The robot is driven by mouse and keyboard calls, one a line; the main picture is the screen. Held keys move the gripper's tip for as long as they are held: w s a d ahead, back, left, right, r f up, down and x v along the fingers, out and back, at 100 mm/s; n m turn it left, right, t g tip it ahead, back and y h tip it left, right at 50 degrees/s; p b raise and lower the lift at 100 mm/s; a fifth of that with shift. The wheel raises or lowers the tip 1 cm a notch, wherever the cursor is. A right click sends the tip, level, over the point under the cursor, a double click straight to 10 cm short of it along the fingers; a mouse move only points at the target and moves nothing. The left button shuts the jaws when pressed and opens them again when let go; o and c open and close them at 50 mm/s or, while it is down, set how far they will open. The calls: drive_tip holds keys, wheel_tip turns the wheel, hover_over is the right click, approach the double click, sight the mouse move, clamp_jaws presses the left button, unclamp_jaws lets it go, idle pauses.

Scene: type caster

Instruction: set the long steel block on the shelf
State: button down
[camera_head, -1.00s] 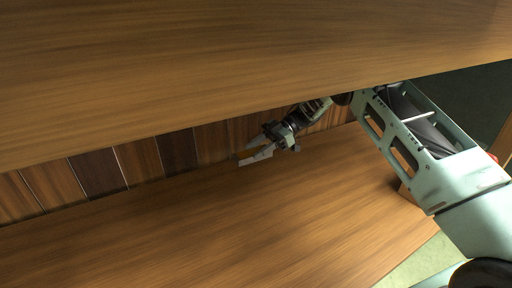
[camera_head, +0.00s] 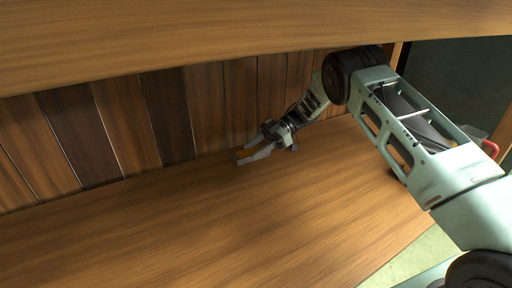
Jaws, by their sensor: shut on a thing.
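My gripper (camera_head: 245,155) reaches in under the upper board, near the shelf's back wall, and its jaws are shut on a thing. The long steel block is hard to make out; small grey and light pieces at the jaw tips blend with the fingers. The shelf (camera_head: 190,225) is a wide brown wooden board, bare where I see it. The gripper is near the board's back edge; I cannot tell whether it or its load touches the wood.
A thick wooden upper board (camera_head: 200,40) hangs over the shelf. Upright wooden planks (camera_head: 165,115) close the back. The shelf is free to the left and front. A red rounded thing (camera_head: 491,148) shows at the far right.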

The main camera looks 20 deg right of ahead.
drive_tip(key=shift+f, duration=0.2)
drive_tip(key=shift+f, duration=0.3)
drive_tip(key=c, duration=0.8)
unclamp_jaws()
drive_tip(key=shift+s+f, duration=0.1)
drive_tip(key=shift+f, duration=0.1)
drive_tip(key=shift+r, duration=0.1)
drive_tip(key=shift+r+b, duration=0.25)
drive_tip(key=shift+b, duration=0.1)
drive_tip(key=p+v, duration=0.3)
drive_tip(key=v, duration=0.2)
drive_tip(key=r+p+v, duration=0.1)
drive_tip(key=p+v, duration=0.2)
drive_tip(key=v, duration=0.3)
drive_tip(key=shift+a+p, duration=0.1)
drive_tip(key=shift+p, duration=0.3)
drive_tip(key=shift+w+d+r, duration=0.2)
drive_tip(key=shift+w+d, duration=0.05)
drive_tip(key=shift+d, duration=0.35)
